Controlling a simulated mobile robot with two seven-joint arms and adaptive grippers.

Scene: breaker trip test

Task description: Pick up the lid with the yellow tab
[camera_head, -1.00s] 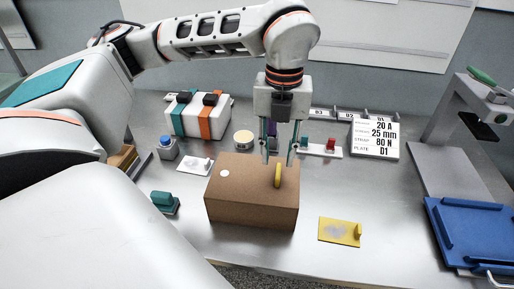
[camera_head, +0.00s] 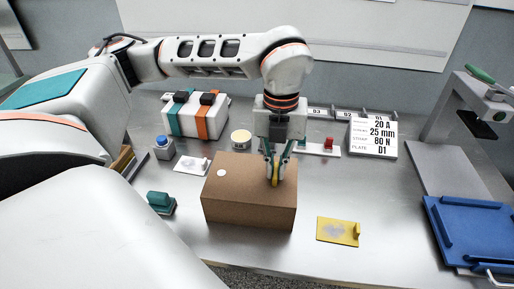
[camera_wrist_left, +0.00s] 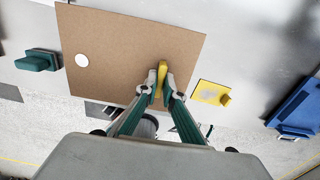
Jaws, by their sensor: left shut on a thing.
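The brown cardboard-coloured lid (camera_head: 238,172) is the top of a brown box (camera_head: 245,209) at the middle of the bench. A yellow tab (camera_head: 275,182) stands up from its right half, and a white dot marks its left half. My left gripper (camera_head: 276,172) points down over the lid and is shut on the yellow tab. In the left wrist view the two green-and-grey fingers (camera_wrist_left: 160,88) close on the tab (camera_wrist_left: 161,74). The lid (camera_wrist_left: 125,45) looks level on the box; I see no gap under it. My right gripper is not in view.
A yellow plate (camera_head: 338,231) lies right of the box, and a teal block (camera_head: 161,202) left of it. Behind are a striped white case (camera_head: 196,117), a round tin (camera_head: 241,138) and a label sign (camera_head: 373,138). A blue tray (camera_head: 475,232) is at right.

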